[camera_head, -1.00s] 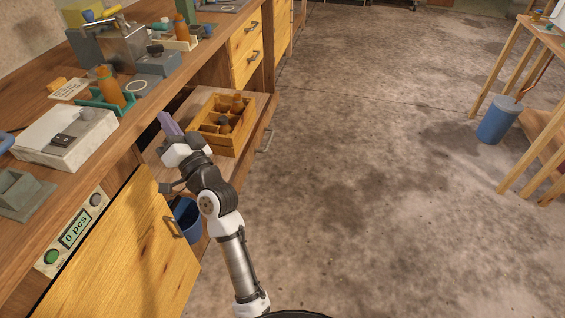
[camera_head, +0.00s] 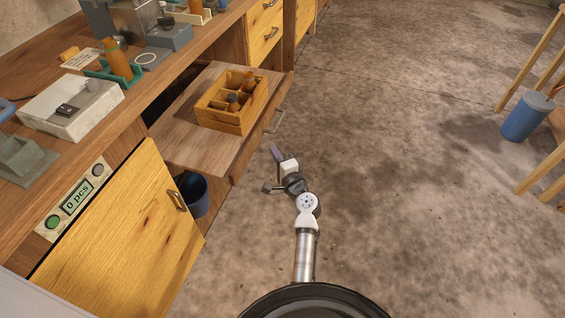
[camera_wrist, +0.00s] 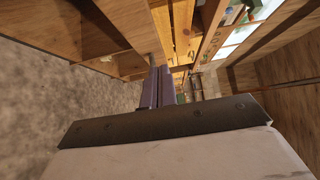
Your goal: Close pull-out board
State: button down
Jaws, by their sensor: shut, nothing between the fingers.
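The pull-out board (camera_head: 185,146) is a flat wooden shelf that sticks out from under the bench top. A divided wooden crate (camera_head: 232,118) with several brown bottles stands on it. A metal handle (camera_head: 277,121) is on the board's outer front side. My gripper (camera_head: 276,152) is shut and empty, with purple fingers. In the head view it appears over the floor, just right of the board and below the handle, apart from both. In the wrist view the closed fingers (camera_wrist: 156,88) point toward wooden furniture; I cannot tell for sure which part is the board.
A yellow cabinet front (camera_head: 125,235) is at lower left, with a blue bin (camera_head: 194,195) beside it under the board. The bench top (camera_head: 130,110) carries a white device and a brown bottle in a green holder. A lidded blue bucket (camera_head: 527,117) stands far right. The middle floor is clear.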

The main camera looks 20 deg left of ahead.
aim_at(256, 138)
jog(key=shift+w+a+p, duration=0.2)
jog(key=shift+w+a, duration=0.1)
jog(key=shift+a, duration=0.65)
jog(key=shift+w+a+p, duration=0.15)
jog(key=shift+w+a, duration=0.2)
jog(key=shift+a, duration=0.55)
jog(key=shift+w+a+p, duration=0.2)
jog(key=shift+w+a, duration=0.1)
jog(key=shift+a, duration=0.65)
